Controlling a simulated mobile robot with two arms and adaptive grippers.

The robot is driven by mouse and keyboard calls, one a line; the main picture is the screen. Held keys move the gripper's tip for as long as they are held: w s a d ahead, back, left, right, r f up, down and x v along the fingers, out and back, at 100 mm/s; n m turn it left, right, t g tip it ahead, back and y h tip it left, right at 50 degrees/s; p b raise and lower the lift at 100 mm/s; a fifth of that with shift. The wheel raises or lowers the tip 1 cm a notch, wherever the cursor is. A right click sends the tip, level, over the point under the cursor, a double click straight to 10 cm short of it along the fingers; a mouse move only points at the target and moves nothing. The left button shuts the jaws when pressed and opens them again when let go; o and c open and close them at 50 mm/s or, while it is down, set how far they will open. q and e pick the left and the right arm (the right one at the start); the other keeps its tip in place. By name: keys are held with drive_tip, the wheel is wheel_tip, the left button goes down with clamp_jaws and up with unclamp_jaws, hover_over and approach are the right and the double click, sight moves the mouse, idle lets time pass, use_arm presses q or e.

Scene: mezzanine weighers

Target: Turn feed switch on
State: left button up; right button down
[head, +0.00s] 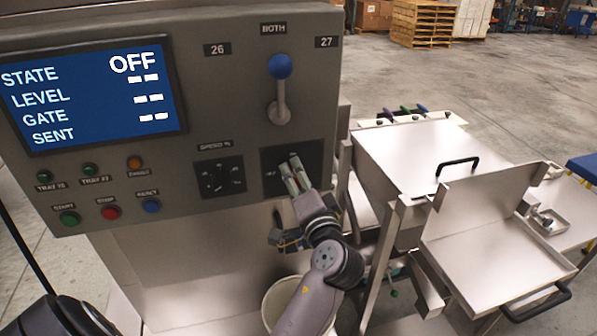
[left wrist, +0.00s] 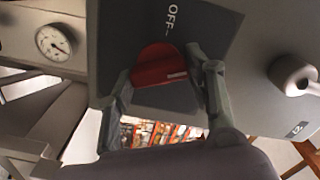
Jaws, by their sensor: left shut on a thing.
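The feed switch is a red rotary knob (left wrist: 150,70) with a pale pointer mark, on a dark plate (left wrist: 205,40) lettered OFF, in the left wrist view. The knob sits between the two fingers of my left gripper (left wrist: 163,72), which is shut on it. In the head view my left gripper (head: 292,174) reaches up to the dark switch plate (head: 316,157) at the cabinet's lower right and hides the knob. The screen (head: 90,95) reads STATE OFF, with dashes for the other lines. My right gripper is not in view.
A blue-balled lever (head: 280,85) stands above the switch, under the label BOTH. A speed dial (head: 220,176) is left of it, and several push buttons (head: 110,212) sit under the screen. Steel weigher housings (head: 415,150) stand close on the right. Open floor lies beyond.

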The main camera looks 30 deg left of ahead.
use_arm(q)
drive_tip(key=shift+m+p, duration=1.1)
drive_tip(key=shift+m, duration=1.4)
drive_tip(key=shift+f+m, duration=0.1)
drive_tip(key=shift+m, duration=0.2)
drive_tip(key=o, duration=1.2)
drive_tip(key=shift+w+d, duration=0.1)
drive_tip(key=shift+d, duration=0.05)
drive_tip(key=shift+c, duration=0.2)
